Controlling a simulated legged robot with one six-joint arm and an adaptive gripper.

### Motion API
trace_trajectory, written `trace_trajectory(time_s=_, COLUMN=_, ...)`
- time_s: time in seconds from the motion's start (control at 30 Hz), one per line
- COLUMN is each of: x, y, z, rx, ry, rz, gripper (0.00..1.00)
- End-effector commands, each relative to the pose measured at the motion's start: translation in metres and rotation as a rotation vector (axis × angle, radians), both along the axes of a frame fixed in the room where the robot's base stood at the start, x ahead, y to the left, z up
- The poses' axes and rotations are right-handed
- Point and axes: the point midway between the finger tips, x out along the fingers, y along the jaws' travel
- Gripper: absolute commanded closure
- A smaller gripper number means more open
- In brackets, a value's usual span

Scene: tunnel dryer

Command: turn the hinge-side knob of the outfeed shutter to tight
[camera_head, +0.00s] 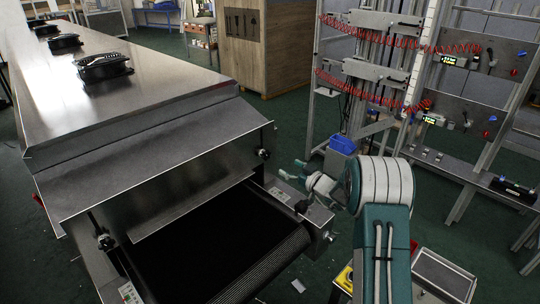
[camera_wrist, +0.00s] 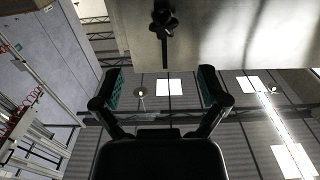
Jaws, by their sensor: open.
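The outfeed shutter (camera_head: 185,190) is a metal plate hanging at the end of the tunnel dryer, above a dark belt. One dark knob (camera_head: 263,153) is at its right edge and another dark knob (camera_head: 104,241) at its left edge. I cannot tell which is the hinge-side one. My gripper (camera_head: 290,169) is right of the right knob, apart from it. In the wrist view my gripper (camera_wrist: 160,76) has its fingers wide apart with nothing between them. A dark knob (camera_wrist: 163,18) on a metal plate is at the top, beyond the fingertips. Its setting is not readable.
The dark conveyor belt (camera_head: 235,240) runs out below the shutter, with a metal side rail (camera_head: 285,192) below my gripper. A rack with red coiled hoses (camera_head: 400,40) and a blue bin (camera_head: 343,144) stand to the right. Green floor is open between.

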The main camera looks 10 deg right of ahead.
Motion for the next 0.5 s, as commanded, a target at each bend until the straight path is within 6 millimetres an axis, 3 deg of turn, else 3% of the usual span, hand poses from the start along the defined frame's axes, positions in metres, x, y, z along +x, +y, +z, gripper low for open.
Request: trace_trajectory(time_s=0.5, x=0.068, y=0.047, z=0.0, rx=0.002, ry=0.001, rz=0.005, gripper=0.07)
